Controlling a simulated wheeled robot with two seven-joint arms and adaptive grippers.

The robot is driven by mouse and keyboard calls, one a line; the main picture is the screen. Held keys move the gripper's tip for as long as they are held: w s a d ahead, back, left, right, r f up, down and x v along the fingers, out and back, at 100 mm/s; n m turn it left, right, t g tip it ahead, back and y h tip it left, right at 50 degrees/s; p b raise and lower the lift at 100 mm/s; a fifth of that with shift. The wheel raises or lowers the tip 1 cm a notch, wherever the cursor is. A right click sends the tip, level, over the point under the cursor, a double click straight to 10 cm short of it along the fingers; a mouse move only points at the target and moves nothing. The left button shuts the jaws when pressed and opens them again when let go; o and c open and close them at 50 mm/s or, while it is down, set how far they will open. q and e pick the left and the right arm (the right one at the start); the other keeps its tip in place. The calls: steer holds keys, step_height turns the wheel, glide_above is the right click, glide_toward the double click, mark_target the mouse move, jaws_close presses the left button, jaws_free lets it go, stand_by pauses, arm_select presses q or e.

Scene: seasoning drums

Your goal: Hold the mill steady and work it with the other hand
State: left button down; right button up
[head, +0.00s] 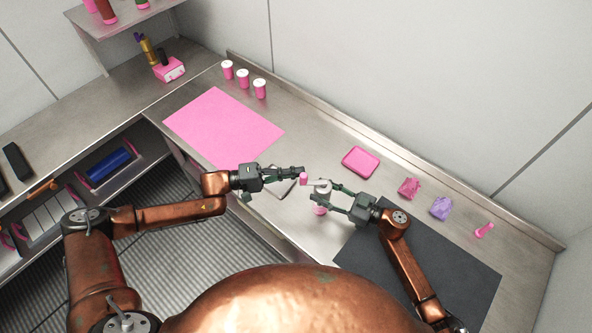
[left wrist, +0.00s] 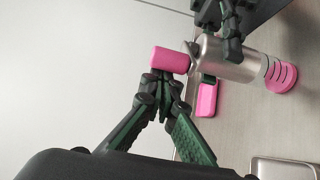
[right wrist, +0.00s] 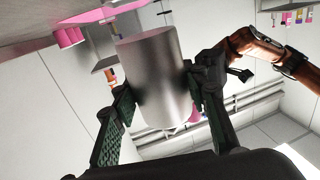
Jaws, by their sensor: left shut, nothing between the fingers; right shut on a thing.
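The mill is a plain steel cylinder (head: 322,186) with a pink knob (head: 304,178) at its side. In the left wrist view the steel body (left wrist: 224,60) lies across the picture, with the pink knob (left wrist: 170,60) at its left and a pink slotted piece (left wrist: 282,77) at its right end. My right gripper (head: 333,195) is shut around the steel body, which fills its fingers in the right wrist view (right wrist: 152,80). My left gripper (head: 300,171) is shut and empty. Its fingertips (left wrist: 165,76) are right at the pink knob; I cannot tell whether they touch.
A pink mat (head: 222,125) lies at left, with several pink-and-white cups (head: 243,78) behind it. A pink tray (head: 361,162), a pink bag (head: 409,188) and a purple bag (head: 440,207) sit to the right. A dark mat (head: 425,265) lies at front right.

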arm_select(q)
steer(key=s+d+n+t, duration=0.1)
steer(key=s+d, duration=0.3)
steer(key=s, duration=0.5)
steer(key=shift+s+d, duration=0.2)
steer(key=shift+d, duration=0.15)
stand_by(0.4)
steer(key=s+a, duration=0.2)
steer(key=s, duration=0.7)
steer(key=shift+a, duration=0.3)
stand_by(0.4)
